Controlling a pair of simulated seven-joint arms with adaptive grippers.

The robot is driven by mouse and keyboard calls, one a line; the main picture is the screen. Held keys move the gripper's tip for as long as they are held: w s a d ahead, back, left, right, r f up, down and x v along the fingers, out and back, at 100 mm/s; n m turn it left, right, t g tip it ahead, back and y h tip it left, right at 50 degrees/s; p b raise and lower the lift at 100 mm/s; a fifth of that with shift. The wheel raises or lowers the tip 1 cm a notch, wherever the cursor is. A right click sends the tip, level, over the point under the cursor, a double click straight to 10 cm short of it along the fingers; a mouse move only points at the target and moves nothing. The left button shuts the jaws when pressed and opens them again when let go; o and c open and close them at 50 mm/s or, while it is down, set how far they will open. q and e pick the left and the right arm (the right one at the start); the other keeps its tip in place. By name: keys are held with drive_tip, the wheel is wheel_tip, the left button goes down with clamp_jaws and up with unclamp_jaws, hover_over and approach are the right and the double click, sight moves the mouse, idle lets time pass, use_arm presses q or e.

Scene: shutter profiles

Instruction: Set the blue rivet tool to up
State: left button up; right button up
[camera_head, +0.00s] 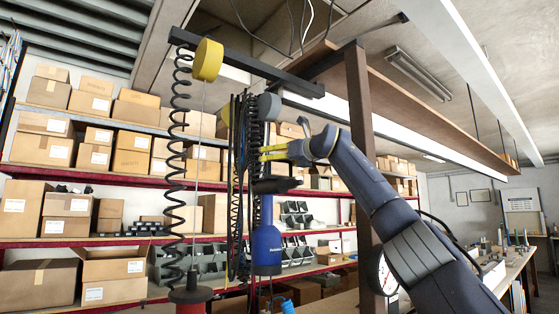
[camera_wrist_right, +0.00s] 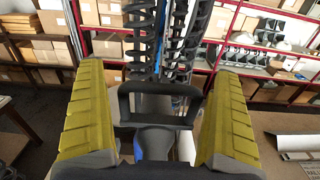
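The blue rivet tool (camera_head: 267,248) hangs upright in the middle of the head view, below a dark coiled cable. A black bracket (camera_head: 277,185) sits above its blue body. In the right wrist view a black loop handle (camera_wrist_right: 160,88) stands between my fingers, with a little blue of the rivet tool (camera_wrist_right: 152,146) below it. My right gripper (camera_head: 262,153) is above the black bracket, beside the hanging cables. In the right wrist view my right gripper (camera_wrist_right: 159,75) is open, with a gap on each side of the loop handle. My left gripper is not in view.
A second tool, black and red (camera_head: 191,296), hangs from a coiled cord under a yellow balancer (camera_head: 208,60) at left. A dark overhead rail (camera_head: 245,62) carries them. A brown post (camera_head: 360,110) stands close behind my right arm. Shelves with cardboard boxes (camera_head: 66,205) fill the back.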

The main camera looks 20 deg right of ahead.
drive_tip(key=shift+s+d+f, duration=0.1)
drive_tip(key=shift+s+d, duration=0.3)
drive_tip(key=shift+s, duration=0.3)
drive_tip(key=v, duration=1)
drive_tip(key=shift+s, duration=0.25)
drive_tip(key=shift+a, duration=0.15)
